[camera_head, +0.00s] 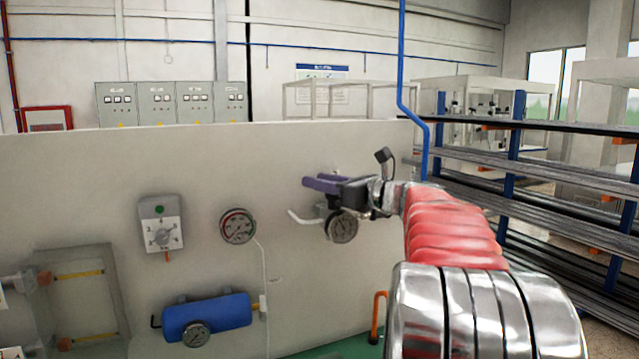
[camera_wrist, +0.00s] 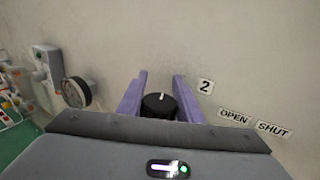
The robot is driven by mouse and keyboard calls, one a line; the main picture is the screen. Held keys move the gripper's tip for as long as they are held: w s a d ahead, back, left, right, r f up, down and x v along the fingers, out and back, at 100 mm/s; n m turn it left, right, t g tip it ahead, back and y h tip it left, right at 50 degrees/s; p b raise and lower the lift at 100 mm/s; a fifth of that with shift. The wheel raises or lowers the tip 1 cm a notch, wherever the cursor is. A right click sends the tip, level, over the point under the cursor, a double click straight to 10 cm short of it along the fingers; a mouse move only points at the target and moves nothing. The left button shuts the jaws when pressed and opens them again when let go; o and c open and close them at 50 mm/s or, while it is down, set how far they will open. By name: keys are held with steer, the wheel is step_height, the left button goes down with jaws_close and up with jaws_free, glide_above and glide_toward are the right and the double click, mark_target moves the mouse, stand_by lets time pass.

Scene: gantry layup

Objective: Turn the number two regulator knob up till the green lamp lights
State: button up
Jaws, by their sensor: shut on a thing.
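The number two regulator knob (camera_wrist: 159,105) is black and round with a white pointer mark, which stands close to upright in the wrist view. The purple fingers of my gripper (camera_wrist: 150,98) are around it, one on each side. In the head view my gripper (camera_head: 322,184) is at the wall panel, and the knob is hidden. A label "2" (camera_wrist: 205,86) is right of the fingers. A grey box with a white dial face (camera_head: 162,232) hangs left on the panel. Its small round green lamp (camera_head: 159,209) looks dark green; I cannot tell whether it is lit.
A gauge (camera_head: 343,227) sits just below my gripper, and another gauge (camera_head: 238,226) is to its left. A blue tank (camera_head: 207,319) is lower left. "OPEN" (camera_wrist: 234,117) and "SHUT" (camera_wrist: 272,129) labels are right of the knob. Racks (camera_head: 520,150) stand at the right.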

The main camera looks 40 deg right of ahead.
steer(key=shift+d+r+m+h, duration=0.1)
steer(key=shift+d+m+h, duration=0.15)
steer(key=shift+m+h, duration=0.65)
steer(key=shift+d+f+m+h, duration=0.15)
steer(key=shift+m+h, duration=0.35)
steer(key=shift+h, duration=0.8)
steer(key=shift+d+r+m+h, duration=0.15)
steer(key=shift+d+m+h, duration=0.15)
steer(key=shift+m+h, duration=0.6)
steer(key=o, duration=0.8)
steer(key=shift+c, duration=0.2)
steer(key=shift+s, duration=0.15)
steer(key=s+a, duration=0.3)
steer(key=s, duration=1)
steer(key=shift+a+n, duration=0.15)
steer(key=shift+n, duration=0.15)
